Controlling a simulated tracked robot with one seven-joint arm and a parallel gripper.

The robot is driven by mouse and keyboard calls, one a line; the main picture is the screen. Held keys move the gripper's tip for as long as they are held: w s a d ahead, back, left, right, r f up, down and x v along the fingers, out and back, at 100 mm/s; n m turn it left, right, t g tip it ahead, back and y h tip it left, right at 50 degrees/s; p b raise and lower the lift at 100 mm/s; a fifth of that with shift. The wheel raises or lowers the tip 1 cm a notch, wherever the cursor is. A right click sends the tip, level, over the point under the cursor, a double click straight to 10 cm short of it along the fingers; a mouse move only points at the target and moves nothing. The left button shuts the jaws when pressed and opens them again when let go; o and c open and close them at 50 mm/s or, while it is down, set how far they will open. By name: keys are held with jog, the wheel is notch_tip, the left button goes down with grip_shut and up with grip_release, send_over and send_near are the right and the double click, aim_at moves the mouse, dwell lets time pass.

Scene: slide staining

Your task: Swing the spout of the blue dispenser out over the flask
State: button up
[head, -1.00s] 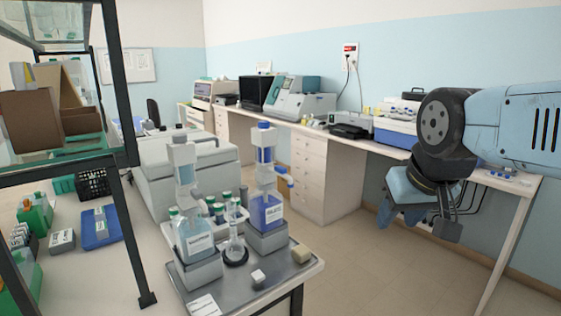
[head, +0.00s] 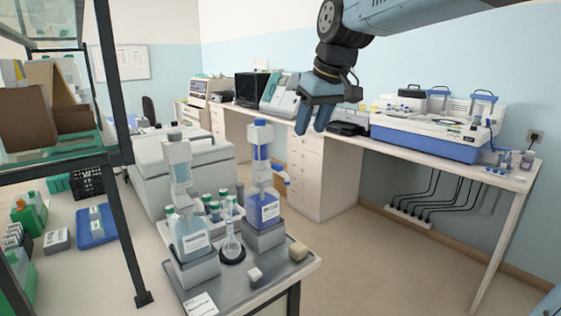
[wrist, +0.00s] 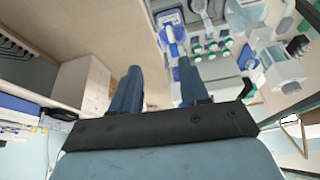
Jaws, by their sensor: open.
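The blue dispenser stands on a bottle of blue liquid (head: 264,210) at the back right of the small bench. Its blue spout (head: 281,178) points to the right, away from the flask. The clear flask (head: 232,246) stands upright in a dark ring to the left of the blue dispenser. My gripper (head: 318,118) is open and empty, in the air to the right of and above the blue dispenser. In the wrist view the blue dispenser (wrist: 172,32) shows beyond my open fingers (wrist: 157,82), near the right finger, and the flask (wrist: 202,10) lies past it.
A second, grey-capped dispenser (head: 181,165) stands left of the flask. Several green-capped bottles (head: 212,208) stand behind the flask. A dark shelf post (head: 118,190) stands at left.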

aim_at(277, 164)
jog(key=w+a+n, duration=0.1)
jog(key=w+a, duration=0.2)
jog(key=a, duration=0.1)
jog(key=x, duration=1.2)
jog(key=shift+w+a+f, duration=0.15)
jog(key=shift+a+f, duration=0.05)
jog(key=shift+a, duration=0.1)
jog(key=shift+c, duration=0.2)
grip_shut()
